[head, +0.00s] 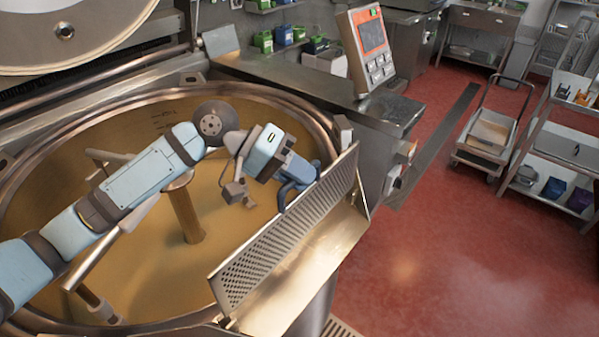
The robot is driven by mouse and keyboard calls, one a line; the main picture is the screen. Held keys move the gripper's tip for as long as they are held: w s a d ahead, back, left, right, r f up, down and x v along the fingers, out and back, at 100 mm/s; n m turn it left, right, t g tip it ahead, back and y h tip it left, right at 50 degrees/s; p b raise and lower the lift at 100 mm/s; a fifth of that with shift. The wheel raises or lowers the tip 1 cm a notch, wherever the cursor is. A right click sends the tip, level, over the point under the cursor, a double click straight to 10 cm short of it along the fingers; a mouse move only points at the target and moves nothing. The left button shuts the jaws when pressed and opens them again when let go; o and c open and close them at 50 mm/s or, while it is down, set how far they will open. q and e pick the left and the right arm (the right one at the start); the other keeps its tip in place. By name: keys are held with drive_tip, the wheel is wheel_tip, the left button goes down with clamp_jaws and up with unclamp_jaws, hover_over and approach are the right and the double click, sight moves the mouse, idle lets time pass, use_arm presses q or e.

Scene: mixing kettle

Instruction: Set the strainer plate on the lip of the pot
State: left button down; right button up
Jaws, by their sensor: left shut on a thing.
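The strainer plate (285,242) is a long perforated metal sheet, tilted, at the right front of the pot by the pouring lip (305,270). The big round pot (45,172) is open and has a mixing arm (184,210) inside. My left arm reaches across the pot from the left. My left gripper (298,182) is shut on the plate near its upper far end. The fingertips are partly hidden by the plate. Whether the plate's lower edge touches the lip cannot be told. My right gripper is not in view.
A control panel (367,50) stands on the metal housing behind the pot. The raised lid (70,30) is at the upper left. A trolley (488,132) and a shelf rack (560,150) stand at the right. The red floor between is clear.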

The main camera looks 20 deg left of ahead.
sight(299, 193)
use_arm(q)
drive_tip(key=shift+f+b, duration=0.35)
drive_tip(key=shift+f, duration=2.25)
idle(0.3)
